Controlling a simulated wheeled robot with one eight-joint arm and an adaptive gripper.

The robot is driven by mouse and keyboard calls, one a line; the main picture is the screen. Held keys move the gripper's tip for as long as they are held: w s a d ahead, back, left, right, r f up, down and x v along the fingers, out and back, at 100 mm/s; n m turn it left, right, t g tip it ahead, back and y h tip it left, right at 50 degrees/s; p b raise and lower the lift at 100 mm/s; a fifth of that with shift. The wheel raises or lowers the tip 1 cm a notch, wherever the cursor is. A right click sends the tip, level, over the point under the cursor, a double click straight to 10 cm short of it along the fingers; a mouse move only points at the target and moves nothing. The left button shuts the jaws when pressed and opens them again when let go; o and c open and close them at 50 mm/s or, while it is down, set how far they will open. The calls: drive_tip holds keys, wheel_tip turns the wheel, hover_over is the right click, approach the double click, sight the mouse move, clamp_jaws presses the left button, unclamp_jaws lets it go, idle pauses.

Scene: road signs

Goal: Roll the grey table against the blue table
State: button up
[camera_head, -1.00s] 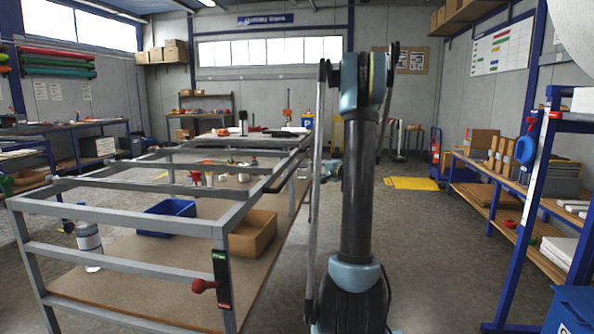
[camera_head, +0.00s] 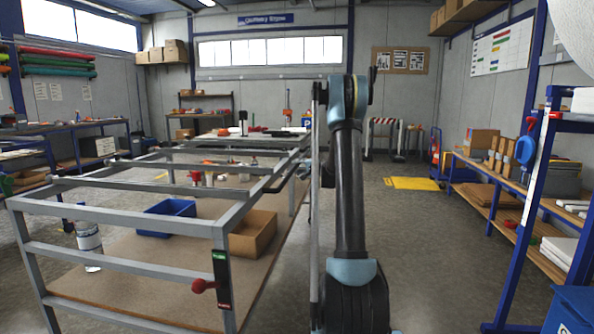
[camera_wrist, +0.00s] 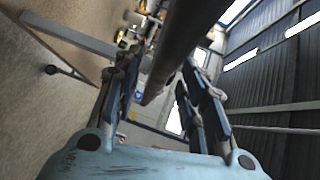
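The grey table (camera_head: 130,272), an open grey frame with a brown lower shelf, stands at the left foreground and runs away from me. A dark handle bar (camera_head: 285,173) is on its far right side. My gripper shows in the wrist view (camera_wrist: 160,75) with its two fingers apart. A dark bar (camera_wrist: 180,45) runs between and past them; I cannot tell if they touch it. In the head view my arm mostly hides the gripper near that handle. A blue-legged table (camera_head: 85,126) stands by the left wall, apart from the grey table.
A blue bin (camera_head: 168,216), a brown box (camera_head: 253,236) and a bottle (camera_head: 88,246) sit on the grey table's shelf. A blue-framed rack (camera_head: 520,205) lines the right side. The floor between is clear up to a yellow patch (camera_head: 412,184) and a striped barrier (camera_head: 384,135).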

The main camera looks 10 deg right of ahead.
drive_tip(key=shift+x, duration=1.35)
clamp_jaws()
drive_tip(key=shift+d, duration=0.2)
drive_tip(key=shift+a, duration=0.15)
